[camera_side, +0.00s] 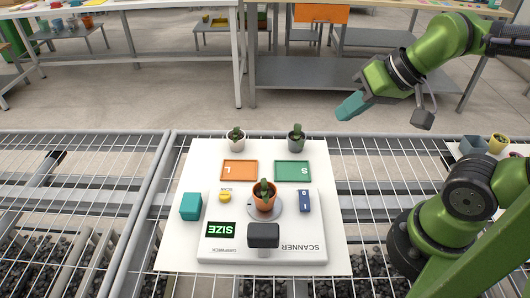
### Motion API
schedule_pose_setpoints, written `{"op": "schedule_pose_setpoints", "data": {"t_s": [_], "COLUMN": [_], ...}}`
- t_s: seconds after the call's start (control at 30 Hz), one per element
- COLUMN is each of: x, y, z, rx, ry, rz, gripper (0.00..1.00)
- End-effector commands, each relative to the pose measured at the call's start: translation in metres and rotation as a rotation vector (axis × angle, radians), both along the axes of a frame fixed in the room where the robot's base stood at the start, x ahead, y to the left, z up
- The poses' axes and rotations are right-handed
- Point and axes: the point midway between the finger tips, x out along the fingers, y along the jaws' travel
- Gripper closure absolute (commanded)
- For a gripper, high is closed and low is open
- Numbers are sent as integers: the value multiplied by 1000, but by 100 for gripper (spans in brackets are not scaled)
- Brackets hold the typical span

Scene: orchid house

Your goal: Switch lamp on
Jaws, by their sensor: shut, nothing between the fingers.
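A scanner (285,252) lies on a white board, its lettering upside down in the picture. A blue rocker switch (305,201) marked O and I sits at its right; which side is pressed is too small to tell. A dark block-like head (263,236) stands at its front; no glow shows, and I cannot tell whether it is the lamp. A potted cactus (265,196) in a terracotta pot stands on a round grey plate (280,212). My gripper (347,110) is shut and empty, with teal fingers, raised beyond the board's far right corner, apart from everything.
A yellow scan button (225,196), a lit SIZE display (222,229) and a teal cube (190,206) are at left. An orange L tray (239,170) and green S tray (293,171) lie behind, with white (236,142) and grey (297,142) pots beyond. The board's right strip is clear.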

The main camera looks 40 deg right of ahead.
Motion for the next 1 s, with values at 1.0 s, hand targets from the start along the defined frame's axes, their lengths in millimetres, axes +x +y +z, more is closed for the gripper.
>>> {"op": "schedule_pose_setpoints", "data": {"t_s": [1.0], "x": [39], "y": [65], "z": [-59], "rx": [-814], "ry": [61], "rz": [2221], "gripper": [100]}}
